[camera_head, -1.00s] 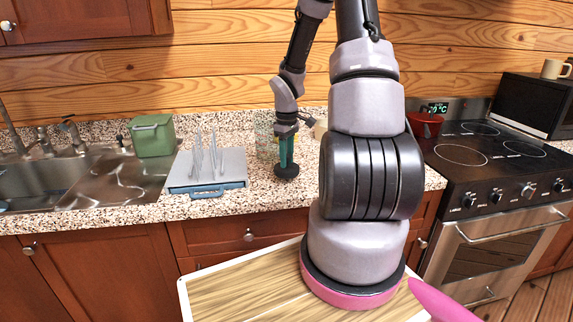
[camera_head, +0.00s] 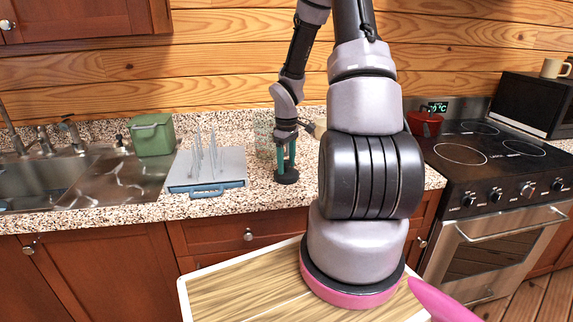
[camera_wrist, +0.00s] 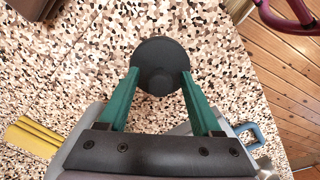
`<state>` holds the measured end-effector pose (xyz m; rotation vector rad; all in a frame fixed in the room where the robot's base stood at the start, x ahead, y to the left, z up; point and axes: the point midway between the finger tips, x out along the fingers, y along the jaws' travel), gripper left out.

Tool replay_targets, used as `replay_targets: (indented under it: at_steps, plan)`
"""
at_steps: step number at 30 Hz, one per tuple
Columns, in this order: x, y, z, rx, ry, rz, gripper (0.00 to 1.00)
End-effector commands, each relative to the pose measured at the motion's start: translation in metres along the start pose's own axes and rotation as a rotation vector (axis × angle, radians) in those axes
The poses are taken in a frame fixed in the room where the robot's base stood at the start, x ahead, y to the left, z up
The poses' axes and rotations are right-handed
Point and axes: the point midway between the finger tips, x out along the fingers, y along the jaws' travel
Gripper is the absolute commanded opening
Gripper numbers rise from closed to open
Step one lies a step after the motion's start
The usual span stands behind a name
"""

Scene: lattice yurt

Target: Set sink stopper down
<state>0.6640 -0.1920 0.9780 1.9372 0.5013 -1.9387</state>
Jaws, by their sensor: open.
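The sink stopper (camera_head: 287,179) is a black round disc lying on the speckled countertop, right of the dish rack. In the wrist view the stopper (camera_wrist: 160,52) shows as a dark disc with a raised middle. My gripper (camera_head: 286,166) has green fingers and points down over the stopper. The fingertips overlap the disc's near part in the picture. Whether they touch it I cannot tell.
A grey dish rack (camera_head: 190,178) with a blue front stands left of the stopper. A green bin (camera_head: 152,135) is beside the sink (camera_head: 45,180). A clear glass (camera_head: 264,140) stands close behind my gripper. The stove (camera_head: 490,160) with a red pot (camera_head: 425,124) is at right.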

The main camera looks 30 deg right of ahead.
Motion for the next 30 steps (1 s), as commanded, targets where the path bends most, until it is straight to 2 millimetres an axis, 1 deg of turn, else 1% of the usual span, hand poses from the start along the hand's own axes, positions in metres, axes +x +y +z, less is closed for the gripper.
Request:
replay_targets:
  at_steps: [5, 9, 15, 22, 23, 26, 29, 30]
  plan:
    - [-0.030, 0.001, -0.001, 0.003, 0.004, 0.005, 0.66]
    - [-0.061, 0.001, -0.001, 0.002, 0.005, 0.006, 0.66]
    - [-0.099, 0.001, -0.001, 0.001, 0.003, 0.004, 0.66]
    - [-0.122, -0.002, 0.000, 0.008, 0.004, 0.007, 0.66]
    - [-0.126, -0.004, 0.000, 0.015, 0.006, 0.013, 0.66]
    - [-0.150, -0.015, 0.002, 0.067, 0.026, 0.046, 0.66]
    - [-0.186, -0.036, 0.007, 0.162, 0.071, 0.092, 0.66]
    - [-0.203, -0.046, 0.010, 0.209, 0.097, 0.108, 0.66]
